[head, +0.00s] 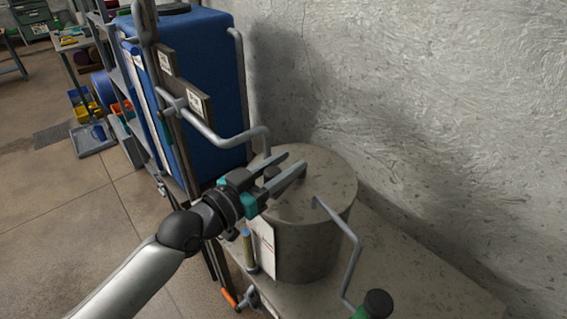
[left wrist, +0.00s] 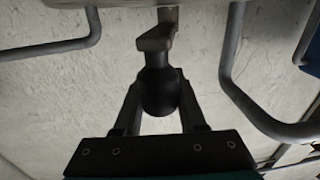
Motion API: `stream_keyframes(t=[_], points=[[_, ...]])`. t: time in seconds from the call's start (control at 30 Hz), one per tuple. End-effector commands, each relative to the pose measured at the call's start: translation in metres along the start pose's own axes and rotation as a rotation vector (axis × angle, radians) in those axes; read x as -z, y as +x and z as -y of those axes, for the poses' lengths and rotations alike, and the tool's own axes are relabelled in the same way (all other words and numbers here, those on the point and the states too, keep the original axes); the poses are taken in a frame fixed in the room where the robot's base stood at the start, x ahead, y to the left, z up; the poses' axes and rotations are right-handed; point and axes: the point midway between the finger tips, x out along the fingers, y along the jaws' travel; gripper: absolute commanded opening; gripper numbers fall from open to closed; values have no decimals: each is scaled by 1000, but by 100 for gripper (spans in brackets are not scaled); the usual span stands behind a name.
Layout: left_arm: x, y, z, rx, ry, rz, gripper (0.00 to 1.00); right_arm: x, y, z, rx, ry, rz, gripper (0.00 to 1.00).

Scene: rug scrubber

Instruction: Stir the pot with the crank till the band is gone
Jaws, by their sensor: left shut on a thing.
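A grey, speckled round pot (head: 312,243) with a flat lid stands on a stone-coloured bench. The crank's black knob (head: 271,173) is above the lid; it shows large in the left wrist view (left wrist: 159,92), on a short pale arm (left wrist: 156,38). My left gripper (head: 293,166) reaches over the pot and is shut on this knob, one finger on each side. A small upright tube (head: 249,250) at the pot's front left looks blue and yellowish; I cannot make out a band. My right gripper is out of view.
A blue tank (head: 208,80) with bent grey pipes stands behind left. A bent rod (head: 351,262) leads from the pot to a black and green knob (head: 377,303) at front right. The bench (head: 425,275) is clear to the right, against a rough wall.

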Motion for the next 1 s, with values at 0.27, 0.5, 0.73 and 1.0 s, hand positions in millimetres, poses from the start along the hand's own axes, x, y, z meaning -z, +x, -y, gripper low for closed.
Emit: stream_keyframes(t=[0.27,0.5,0.73,1.0], points=[[-1,0,-1,-2,-5,1,0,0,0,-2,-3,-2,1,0],[-1,0,-1,-1,-5,1,0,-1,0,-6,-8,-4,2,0],[-1,0,-1,-1,-5,1,0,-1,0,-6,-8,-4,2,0],[-1,0,0,0,-3,1,64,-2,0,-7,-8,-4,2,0]])
